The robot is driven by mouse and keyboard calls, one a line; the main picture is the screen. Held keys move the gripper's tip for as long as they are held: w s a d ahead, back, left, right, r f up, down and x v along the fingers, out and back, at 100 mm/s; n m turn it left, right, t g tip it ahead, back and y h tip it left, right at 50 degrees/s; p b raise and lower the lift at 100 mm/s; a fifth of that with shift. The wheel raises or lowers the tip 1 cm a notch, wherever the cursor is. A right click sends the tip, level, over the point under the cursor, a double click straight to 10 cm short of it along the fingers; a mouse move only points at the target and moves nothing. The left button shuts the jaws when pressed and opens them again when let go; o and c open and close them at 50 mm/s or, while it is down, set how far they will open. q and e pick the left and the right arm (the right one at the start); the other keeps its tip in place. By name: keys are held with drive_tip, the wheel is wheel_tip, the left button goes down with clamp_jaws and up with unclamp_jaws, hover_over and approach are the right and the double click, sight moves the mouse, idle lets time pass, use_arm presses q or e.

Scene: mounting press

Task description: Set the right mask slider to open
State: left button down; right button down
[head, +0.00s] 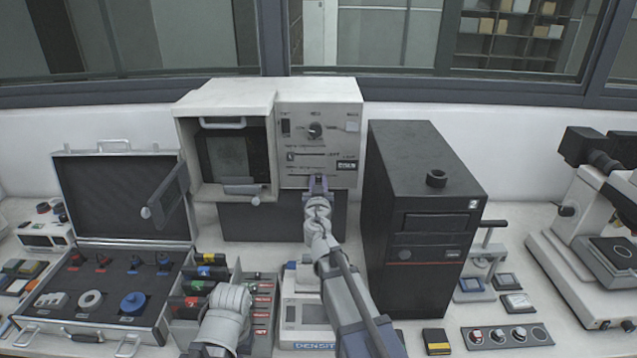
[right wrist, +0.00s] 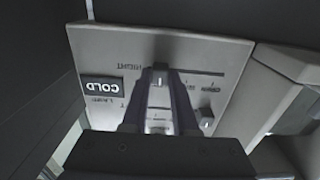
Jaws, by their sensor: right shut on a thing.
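The press's pale control panel (head: 340,110) has two horizontal slider slots, one above the other. My right gripper (head: 318,180) reaches the lower slot from below. In the right wrist view, where the panel appears upside down, my right gripper (right wrist: 160,75) is shut on the small pale right mask slider knob (right wrist: 160,79). This knob is at the slot's left end in that view. The other slider knob (right wrist: 206,121) sits free in the other slot; in the head view it is at the left (head: 290,156). My left gripper is not visible; only part of that arm shows.
A black tower (head: 425,185) stands close to the right of my right arm. The press's window box (head: 232,150) is left of the panel. An open case (head: 120,240) lies at left, a microscope (head: 600,220) at right. A COLD label (right wrist: 103,87) is beside the knob.

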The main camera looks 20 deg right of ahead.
sight(291, 175)
drive_tip(key=shift+a, duration=0.1)
drive_tip(key=a, duration=0.2)
drive_tip(key=w+a, duration=0.1)
drive_tip(key=a, duration=0.2)
drive_tip(key=w+a, duration=0.1)
drive_tip(key=a, duration=0.1)
drive_tip(key=shift+w+a, duration=0.15)
drive_tip(key=shift+a, duration=0.25)
drive_tip(key=c, duration=0.7)
unclamp_jaws()
drive_tip(key=shift+a, duration=0.15)
